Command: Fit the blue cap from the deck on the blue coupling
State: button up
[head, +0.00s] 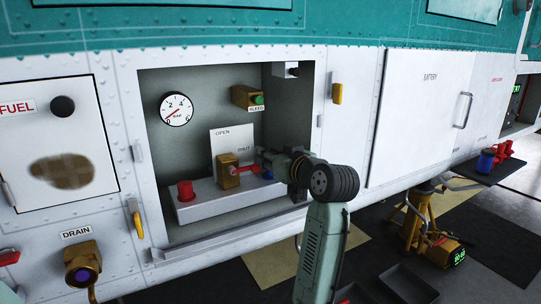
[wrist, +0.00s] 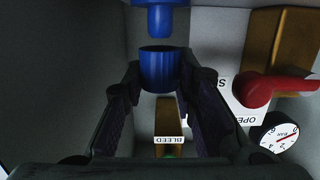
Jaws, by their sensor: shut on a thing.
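In the wrist view my gripper (wrist: 163,82) is shut on the blue cap (wrist: 163,68), a short hollow cylinder with its open end towards the blue coupling (wrist: 160,18). The coupling's narrower tip faces that opening, with a visible gap between them. The wrist picture is upside down, so the cap is above the coupling. In the head view my gripper (head: 271,157) reaches into the open bay over the ledge. A bit of blue (head: 268,175), seemingly the coupling, shows just below it. The cap is not clear there.
A brass valve (head: 228,178) with a red handle (head: 253,168) is close left of my gripper. A red fitting (head: 185,191) stands at the ledge's left. The BLEED valve (head: 247,97) and gauge (head: 175,108) are on the back wall. The bay's right wall is close to my arm.

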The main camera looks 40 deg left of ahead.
jog(key=shift+f, duration=1.45)
dwell(2.6)
jog(key=o, duration=0.9)
